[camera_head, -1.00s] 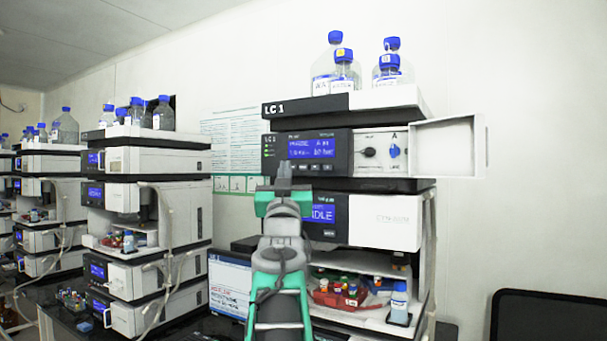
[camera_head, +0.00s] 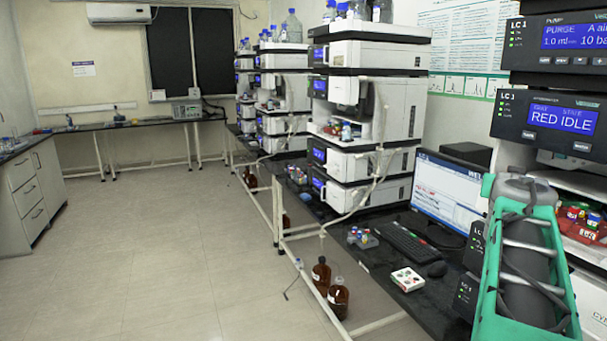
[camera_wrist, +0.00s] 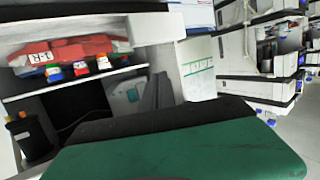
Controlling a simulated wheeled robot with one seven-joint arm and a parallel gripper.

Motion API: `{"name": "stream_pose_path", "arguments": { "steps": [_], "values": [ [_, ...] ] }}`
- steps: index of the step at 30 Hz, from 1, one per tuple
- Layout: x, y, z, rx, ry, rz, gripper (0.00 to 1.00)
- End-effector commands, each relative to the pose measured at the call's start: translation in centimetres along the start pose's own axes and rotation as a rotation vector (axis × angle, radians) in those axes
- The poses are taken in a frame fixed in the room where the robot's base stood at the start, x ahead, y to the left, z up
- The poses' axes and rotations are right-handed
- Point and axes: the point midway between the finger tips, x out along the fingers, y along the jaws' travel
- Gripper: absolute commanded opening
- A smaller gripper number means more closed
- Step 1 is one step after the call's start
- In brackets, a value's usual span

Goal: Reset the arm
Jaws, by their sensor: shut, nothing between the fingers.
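My arm (camera_head: 525,265), green and grey, rises at the lower right of the head view, in front of the LC 1 stack (camera_head: 545,105). Its end is not clear there. In the wrist view my gripper (camera_wrist: 158,93) shows as a dark finger shape beyond the green and black housing. It is shut and empty. The wrist view is tilted and faces a stack's open shelf, where a red tray (camera_wrist: 70,52) holds small vials with coloured caps.
A monitor (camera_head: 450,195), keyboard (camera_head: 405,243) and white vial tray (camera_head: 407,279) are on the black bench. Brown bottles (camera_head: 338,298) stand below it. More instrument stacks (camera_head: 365,115) line the bench. The floor (camera_head: 160,250) at left is clear.

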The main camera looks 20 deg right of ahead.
Motion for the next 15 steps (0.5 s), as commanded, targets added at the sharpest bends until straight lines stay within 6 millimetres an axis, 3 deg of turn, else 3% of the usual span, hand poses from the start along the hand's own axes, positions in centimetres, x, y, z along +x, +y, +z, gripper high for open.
{"name": "stream_pose_path", "arguments": {
  "steps": [1, 4, 8, 12, 15],
  "values": [
    [0.1, -0.1, 4.3, 0.0, -0.113, -0.002, 0.0],
    [-1.3, -0.3, 13.1, -0.002, -0.354, -0.008, 0.0],
    [-5.9, -2.4, 23.4, -0.025, -0.652, -0.047, 0.0],
    [-13.6, -6.3, 32.6, -0.103, -0.934, -0.13, 0.0],
    [-20.2, -9.4, 37.8, -0.203, -1.088, -0.215, 0.0]
  ]
}}
